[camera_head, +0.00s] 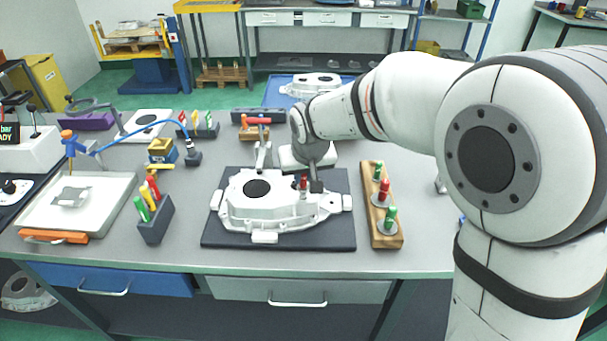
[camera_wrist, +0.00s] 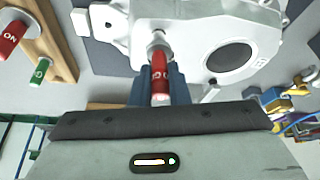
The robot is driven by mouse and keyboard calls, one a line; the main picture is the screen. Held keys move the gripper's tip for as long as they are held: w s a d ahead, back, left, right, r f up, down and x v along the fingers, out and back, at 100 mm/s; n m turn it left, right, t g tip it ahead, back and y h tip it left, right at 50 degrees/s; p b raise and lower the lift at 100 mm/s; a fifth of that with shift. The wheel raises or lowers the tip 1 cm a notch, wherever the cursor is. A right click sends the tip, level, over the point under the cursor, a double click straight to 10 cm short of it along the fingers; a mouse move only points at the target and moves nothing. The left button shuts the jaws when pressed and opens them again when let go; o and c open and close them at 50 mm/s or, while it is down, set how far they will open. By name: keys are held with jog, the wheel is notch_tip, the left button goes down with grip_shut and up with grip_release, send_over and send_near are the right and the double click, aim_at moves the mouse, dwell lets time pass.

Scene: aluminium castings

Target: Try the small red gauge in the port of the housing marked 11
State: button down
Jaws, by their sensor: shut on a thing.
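The small red gauge (camera_head: 303,182) stands between the fingers of my gripper (camera_head: 309,187), which is shut on it. In the wrist view its red grip (camera_wrist: 160,76) is between the jaws (camera_wrist: 160,88), and its metal end (camera_wrist: 158,46) points at the white casting. That housing (camera_head: 235,211) lies flat on a dark mat (camera_head: 330,235), with a large round dark opening (camera_wrist: 229,57). The gauge is over the right part of the housing. The metal end meets or nearly meets the port area; I cannot tell whether it is inside.
A wooden rack (camera_head: 373,221) with green and red gauges stands right of the mat. A dark holder (camera_head: 154,222) with coloured tools stands left. A clamp (camera_head: 263,156) stands behind the housing. Bare table lies between the mat and the left holder.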

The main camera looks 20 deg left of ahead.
dwell(0.4)
jog(key=shift+r+p, duration=1.7)
jog(key=shift+r, duration=0.85)
